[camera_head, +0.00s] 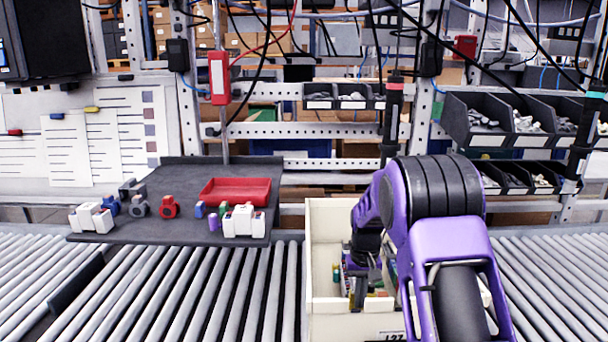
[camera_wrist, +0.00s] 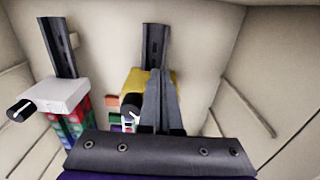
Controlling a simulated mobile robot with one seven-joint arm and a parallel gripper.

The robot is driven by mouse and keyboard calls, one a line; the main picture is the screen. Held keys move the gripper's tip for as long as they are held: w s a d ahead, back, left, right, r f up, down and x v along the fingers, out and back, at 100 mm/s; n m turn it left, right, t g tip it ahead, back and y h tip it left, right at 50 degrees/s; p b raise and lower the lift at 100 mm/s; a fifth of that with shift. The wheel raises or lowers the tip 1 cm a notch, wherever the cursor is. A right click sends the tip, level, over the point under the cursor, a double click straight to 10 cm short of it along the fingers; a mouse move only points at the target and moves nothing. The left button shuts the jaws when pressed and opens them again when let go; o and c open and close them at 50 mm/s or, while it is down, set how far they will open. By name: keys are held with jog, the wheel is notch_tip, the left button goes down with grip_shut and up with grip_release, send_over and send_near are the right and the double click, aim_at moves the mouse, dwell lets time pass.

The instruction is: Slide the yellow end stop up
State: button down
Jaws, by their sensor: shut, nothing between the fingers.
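The yellow end stop (camera_wrist: 133,79) sits on a dark upright rail (camera_wrist: 156,40) inside the cream bin, seen in the wrist view. A black knob (camera_wrist: 130,104) is on its near left side. My gripper (camera_wrist: 164,75) is shut and empty, its fingers in front of the stop's right part and hiding much of it. I cannot tell whether the fingers touch it. In the head view my gripper (camera_head: 358,292) reaches down inside the cream bin (camera_head: 322,245), and the end stop cannot be made out clearly there.
A second rail (camera_wrist: 59,45) with a white stop (camera_wrist: 58,95) stands to the left above colored blocks (camera_wrist: 70,127). The bin walls are close around my gripper. A dark board (camera_head: 180,180) with a red tray (camera_head: 236,190) lies left of the bin, above rollers.

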jog(key=shift+s, duration=0.35)
dwell(0.6)
jog(key=shift+r, duration=0.1)
jog(key=shift+r+p, duration=0.7)
jog(key=shift+r, duration=0.2)
jog(key=shift+r, duration=0.2)
notch_tip(320, 180, up, 11)
jog(key=p, duration=0.6)
jog(key=shift+s, duration=0.35)
jog(key=shift+r, duration=0.1)
